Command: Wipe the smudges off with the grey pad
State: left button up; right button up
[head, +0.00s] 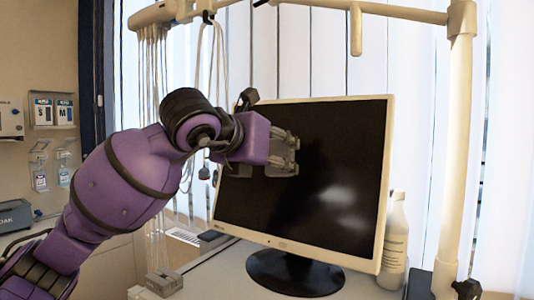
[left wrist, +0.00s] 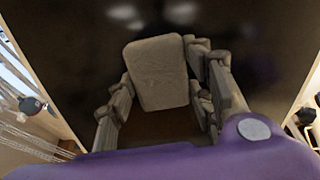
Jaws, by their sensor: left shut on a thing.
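A monitor (head: 250,205) with a black screen and pale frame stands on a dark round base. Pale blurred patches (head: 337,196) show on the lower right part of its screen; whether they are smudges or reflections I cannot tell. My left gripper (head: 287,157) is in front of the screen's upper middle. In the left wrist view it is shut on the grey pad (left wrist: 160,72), which lies between its fingers, facing the dark screen. Whether the pad touches the screen I cannot tell. In the head view the pad is mostly hidden by the gripper. My right gripper is not in view.
A white bottle (head: 395,240) stands close to the monitor's right edge. A cream pole (head: 455,150) with an overhead bar rises at the right. Cords hang at the left behind my arm. Some counter in front of the monitor is clear.

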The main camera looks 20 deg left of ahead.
aim_at(301, 161)
pick_arm(q)
jog(key=shift+s+d+p, duration=0.2)
jog(key=shift+d+p, duration=0.05)
jog(key=shift+d, duration=1.2)
jog(key=shift+s+d+p, duration=0.2)
jog(key=shift+d+p, duration=0.05)
jog(key=shift+d, duration=1.15)
jog(key=shift+w+a+f, duration=0.1)
jog(key=shift+w+a, duration=0.05)
jog(key=shift+a, duration=0.5)
jog(key=w+a+b, duration=0.1)
jog(key=a+b, duration=0.1)
jog(key=a, duration=0.7)
jog(key=shift+a, duration=0.4)
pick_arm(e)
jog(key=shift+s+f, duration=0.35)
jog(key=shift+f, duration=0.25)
pick_arm(q)
jog(key=shift+w, duration=0.1)
jog(key=v, duration=0.6)
